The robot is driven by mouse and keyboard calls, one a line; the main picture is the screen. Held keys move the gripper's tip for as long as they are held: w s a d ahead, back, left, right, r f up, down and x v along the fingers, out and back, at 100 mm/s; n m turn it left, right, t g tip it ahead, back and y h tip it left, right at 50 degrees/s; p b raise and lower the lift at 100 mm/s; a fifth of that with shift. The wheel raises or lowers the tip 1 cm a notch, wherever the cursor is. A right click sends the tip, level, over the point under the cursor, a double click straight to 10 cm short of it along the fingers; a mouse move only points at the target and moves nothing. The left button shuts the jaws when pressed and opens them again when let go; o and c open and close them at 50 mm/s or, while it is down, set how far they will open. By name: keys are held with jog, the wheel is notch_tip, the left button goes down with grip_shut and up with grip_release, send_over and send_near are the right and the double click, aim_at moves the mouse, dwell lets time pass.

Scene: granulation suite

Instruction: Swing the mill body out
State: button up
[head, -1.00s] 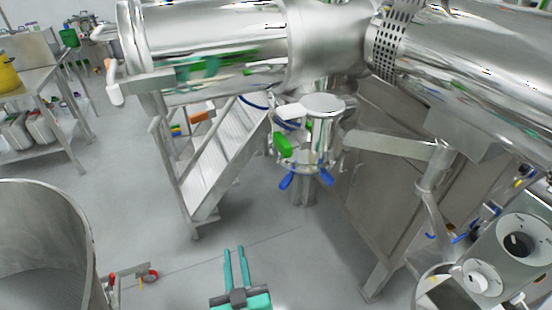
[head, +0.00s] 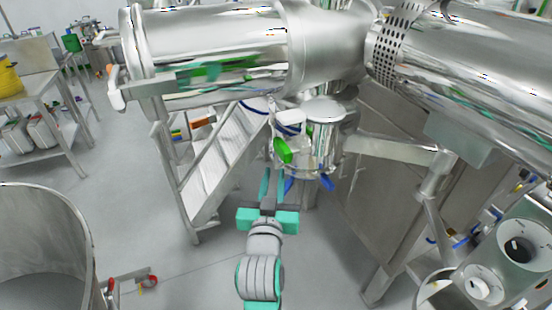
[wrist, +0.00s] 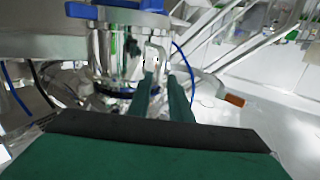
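The mill body (head: 324,145) is a shiny steel cylinder with a flat round lid, hanging below the large steel vessel. In the wrist view the fingers (wrist: 162,88) point at the shiny mill body (wrist: 112,52). Blue handles (wrist: 118,12) show above it. Whether a fingertip touches anything cannot be told.
A steel stair (head: 215,165) stands left of the mill. A steel cabinet (head: 375,185) and a support arm (head: 400,150) are on the right. A large open drum (head: 45,245) is at the lower left. Grey floor between drum and stair is clear.

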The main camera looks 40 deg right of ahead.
aim_at(276, 160)
jog(key=x, duration=0.8)
grip_shut()
